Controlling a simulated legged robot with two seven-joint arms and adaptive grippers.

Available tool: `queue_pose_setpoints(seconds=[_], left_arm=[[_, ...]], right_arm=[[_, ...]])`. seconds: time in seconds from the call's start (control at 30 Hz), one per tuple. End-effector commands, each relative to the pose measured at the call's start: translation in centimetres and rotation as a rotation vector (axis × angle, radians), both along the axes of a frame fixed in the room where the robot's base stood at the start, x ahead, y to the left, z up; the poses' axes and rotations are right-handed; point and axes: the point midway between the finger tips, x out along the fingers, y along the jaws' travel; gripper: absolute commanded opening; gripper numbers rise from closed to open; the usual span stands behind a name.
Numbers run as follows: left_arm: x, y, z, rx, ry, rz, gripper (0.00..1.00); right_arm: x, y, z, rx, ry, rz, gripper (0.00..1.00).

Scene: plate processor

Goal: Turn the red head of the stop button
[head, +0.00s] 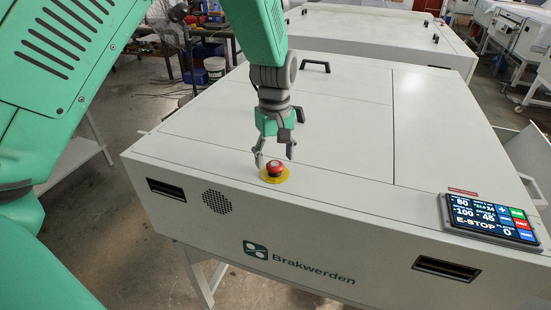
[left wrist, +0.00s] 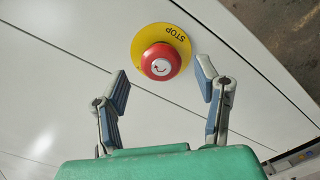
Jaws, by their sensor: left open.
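The stop button's red head (head: 276,168) sits on a round yellow plate (head: 274,179) near the front edge of the white machine's top. In the left wrist view the red head (left wrist: 160,62) has a white centre with a curved red arrow, and the yellow plate (left wrist: 172,33) reads STOP. My left gripper (head: 274,154) is just above and behind the button in the head view. In the left wrist view its two fingers (left wrist: 162,84) are spread wide, one on each side below the red head, with nothing between them. My right gripper is not in view.
The white machine (head: 330,115) has a mostly bare top with panel seams and a black handle (head: 315,65) at the back. A display panel (head: 489,219) stands at its right front, showing E-STOP. Another white machine (head: 385,35) stands behind.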

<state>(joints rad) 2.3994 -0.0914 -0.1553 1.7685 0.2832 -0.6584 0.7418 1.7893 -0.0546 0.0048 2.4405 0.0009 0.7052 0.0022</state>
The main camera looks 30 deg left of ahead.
Motion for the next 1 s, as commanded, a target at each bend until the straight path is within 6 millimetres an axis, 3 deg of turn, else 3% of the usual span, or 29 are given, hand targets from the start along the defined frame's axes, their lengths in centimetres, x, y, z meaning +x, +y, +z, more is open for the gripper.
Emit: queue_pose_setpoints(seconds=[0.2,0.47,0.6,0.63,1.0], left_arm=[[0.0,0.1,-1.5,0.0,0.0,0.0,0.57],[0.1,0.1,-1.7,-0.001,-0.001,0.0,0.57],[0.1,0.1,-1.6,-0.001,-0.001,0.0,0.11],[0.1,0.1,-1.6,-0.001,-0.001,0.0,0.06],[0.2,0.1,-1.6,-0.001,-0.003,-0.045,0.06]], right_arm=[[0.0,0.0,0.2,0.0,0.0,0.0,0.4],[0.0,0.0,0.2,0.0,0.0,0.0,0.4],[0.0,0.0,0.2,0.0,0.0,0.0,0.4],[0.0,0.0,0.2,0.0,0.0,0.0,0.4],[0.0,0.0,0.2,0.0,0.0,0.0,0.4]])
